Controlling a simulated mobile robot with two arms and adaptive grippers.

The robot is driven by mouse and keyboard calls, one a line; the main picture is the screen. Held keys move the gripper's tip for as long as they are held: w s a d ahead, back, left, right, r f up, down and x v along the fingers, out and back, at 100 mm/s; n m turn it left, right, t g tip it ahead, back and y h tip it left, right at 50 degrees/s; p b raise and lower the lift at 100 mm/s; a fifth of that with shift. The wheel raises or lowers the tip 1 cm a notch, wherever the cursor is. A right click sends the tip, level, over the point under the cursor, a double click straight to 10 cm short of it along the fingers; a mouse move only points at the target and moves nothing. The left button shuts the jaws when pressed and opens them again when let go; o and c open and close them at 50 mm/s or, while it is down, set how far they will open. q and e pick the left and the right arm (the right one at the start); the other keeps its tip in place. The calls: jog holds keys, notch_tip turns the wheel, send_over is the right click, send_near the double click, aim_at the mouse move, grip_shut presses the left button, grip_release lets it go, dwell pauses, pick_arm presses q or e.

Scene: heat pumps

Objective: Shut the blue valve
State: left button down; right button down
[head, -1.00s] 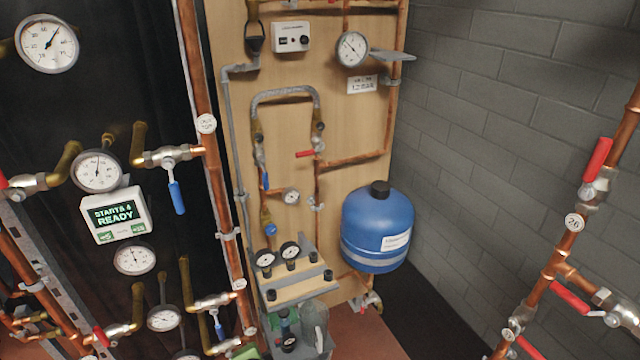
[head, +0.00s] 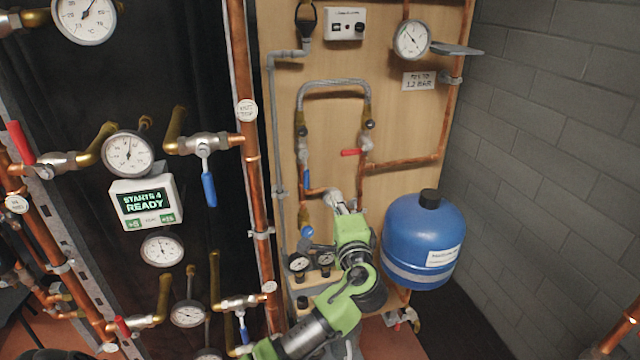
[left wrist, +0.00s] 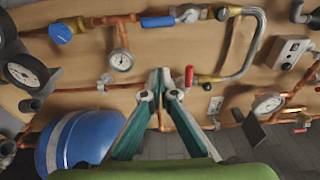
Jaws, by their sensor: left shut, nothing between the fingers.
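Several blue-handled valves show in the head view. One blue lever (head: 209,190) hangs down from a valve on the dark panel at left. A smaller blue lever (head: 306,179) lies along the pipe on the wooden board, and a round blue knob (head: 307,231) sits below it. The board's blue lever (left wrist: 158,21) and blue knob (left wrist: 60,33) also show along the top of the left wrist view. My left gripper (head: 334,197) is in front of the board, right of these two and apart from them. In the left wrist view its fingers (left wrist: 160,74) meet, empty. My right gripper is not in view.
A red lever (head: 351,152) is just above my left gripper. A blue tank (head: 424,240) stands right of my arm. Gauges (head: 299,262) and pipes sit around the lower board. The grey wall (head: 560,130) at right is bare.

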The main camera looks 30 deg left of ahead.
aim_at(305, 171)
pick_arm(q)
jog(key=w+a+p, duration=0.3)
jog(key=w+a, duration=0.1)
jog(key=a, duration=0.4)
jog(key=shift+a, duration=0.3)
jog(key=shift+f, duration=0.1)
jog(key=shift+a, duration=0.1)
